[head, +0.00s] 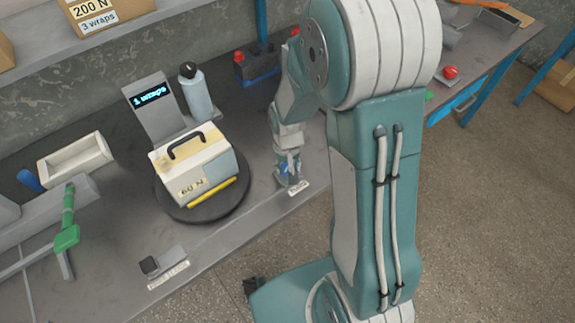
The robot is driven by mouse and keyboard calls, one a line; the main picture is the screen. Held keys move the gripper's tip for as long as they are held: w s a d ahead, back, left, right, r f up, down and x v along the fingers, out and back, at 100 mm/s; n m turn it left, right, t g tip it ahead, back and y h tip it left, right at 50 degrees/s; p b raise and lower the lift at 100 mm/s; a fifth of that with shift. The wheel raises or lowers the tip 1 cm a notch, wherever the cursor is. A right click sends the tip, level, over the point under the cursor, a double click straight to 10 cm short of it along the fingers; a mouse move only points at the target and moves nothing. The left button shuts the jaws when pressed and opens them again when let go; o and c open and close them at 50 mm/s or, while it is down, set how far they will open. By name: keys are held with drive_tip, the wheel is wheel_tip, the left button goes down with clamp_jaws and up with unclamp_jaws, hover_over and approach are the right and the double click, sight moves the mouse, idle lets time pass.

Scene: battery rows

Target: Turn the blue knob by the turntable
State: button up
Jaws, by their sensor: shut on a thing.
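The blue knob (284,168) is on the bench to the right of the turntable (178,209), above a small white label. My gripper (289,174) points down at the knob and is shut on it; the fingers hide most of the knob. The dark round turntable carries a cream box (177,163) with a black handle, a "60 N" marking and a yellow strip along its lower edge. A display (151,95) behind the box reads what looks like "1 wraps".
A grey bottle (195,92) stands behind the box, and a battery with red caps (257,68) is further back. A green-handled tool (67,237) and a cream tray (75,162) are at left. A small black switch (150,266) is near the front edge.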

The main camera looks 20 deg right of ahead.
sight(287, 167)
drive_tip(key=o, duration=1.1)
drive_tip(key=shift+o, duration=0.2)
wheel_tip(287, 167, up, 12)
drive_tip(key=shift+a, duration=0.1)
